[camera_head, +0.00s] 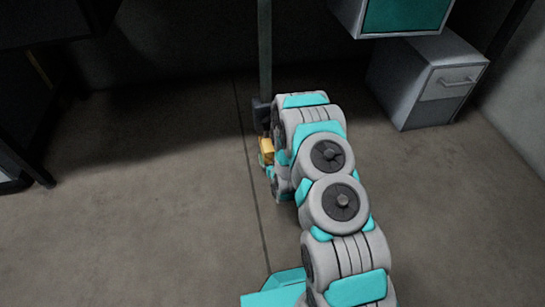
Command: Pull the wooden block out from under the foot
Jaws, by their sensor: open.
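A dark foot (262,115) sits at the bottom of an upright green-grey post, at the centre of the view. A small yellow-brown wooden block (266,146) shows just in front of the foot, at the left edge of my arm. Whether the foot rests on it is too small to tell. My gripper (268,166) is low by the floor at the near side of the block, mostly hidden by my own wrist. It is open; contact between fingers and block cannot be made out.
A grey cabinet (425,82) with a drawer handle stands at the back right, below a teal-fronted box (405,15). Dark furniture is at the far left. The floor (140,210) left of my arm is clear, with a thin dark seam running by the foot.

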